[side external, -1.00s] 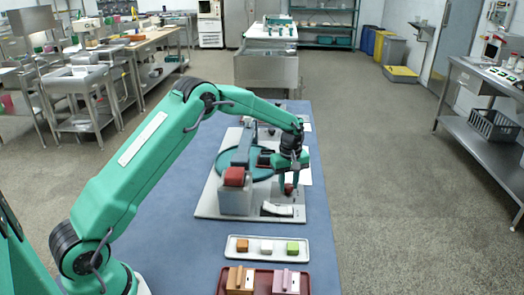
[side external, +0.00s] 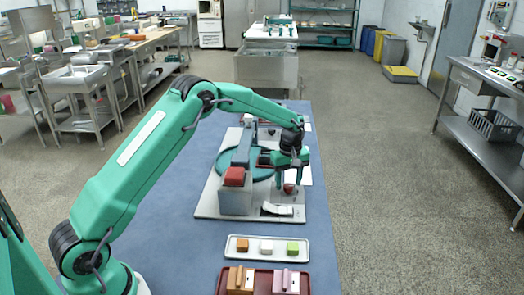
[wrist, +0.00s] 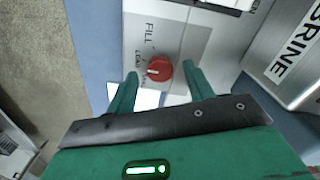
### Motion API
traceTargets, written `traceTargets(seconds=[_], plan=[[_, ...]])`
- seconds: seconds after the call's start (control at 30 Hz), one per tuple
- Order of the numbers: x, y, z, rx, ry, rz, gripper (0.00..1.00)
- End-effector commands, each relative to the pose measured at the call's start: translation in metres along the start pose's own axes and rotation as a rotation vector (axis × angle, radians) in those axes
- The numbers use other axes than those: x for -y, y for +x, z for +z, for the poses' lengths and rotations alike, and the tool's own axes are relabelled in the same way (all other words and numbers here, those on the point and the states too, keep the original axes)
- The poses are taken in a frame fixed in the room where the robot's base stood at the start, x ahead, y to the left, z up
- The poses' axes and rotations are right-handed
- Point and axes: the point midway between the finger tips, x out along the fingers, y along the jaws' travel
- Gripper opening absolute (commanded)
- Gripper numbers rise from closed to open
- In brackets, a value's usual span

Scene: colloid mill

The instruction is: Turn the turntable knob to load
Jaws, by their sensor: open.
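The red knob (wrist: 159,71) with a white pointer mark sits on a light grey panel in the wrist view. Labels beside it include FILL and LOAD; another is partly hidden. The mark lies toward the left side, near LOAD, but its exact setting is hard to tell. In the side view the knob (side external: 289,188) is small, at the right of the base plate. My gripper (wrist: 160,68) is open, one finger on each side of the knob; contact is not clear. The side view shows my gripper (side external: 290,183) low at the knob. The teal turntable (side external: 230,165) lies left of it.
A red block (side external: 234,176) sits on a grey housing left of my gripper. A white tray (side external: 231,252) with small blocks and a dark red tray (side external: 222,283) stand in front. A box marked BRINE (wrist: 297,50) is at the right in the wrist view.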

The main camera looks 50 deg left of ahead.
Motion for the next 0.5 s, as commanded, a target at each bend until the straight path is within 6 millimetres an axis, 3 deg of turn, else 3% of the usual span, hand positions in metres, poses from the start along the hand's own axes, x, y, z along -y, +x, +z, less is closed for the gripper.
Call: traceTargets(seconds=[0.5], plan=[[-0.001, -0.061, -0.001, -0.002, -0.001, 0.004, 0.52]])
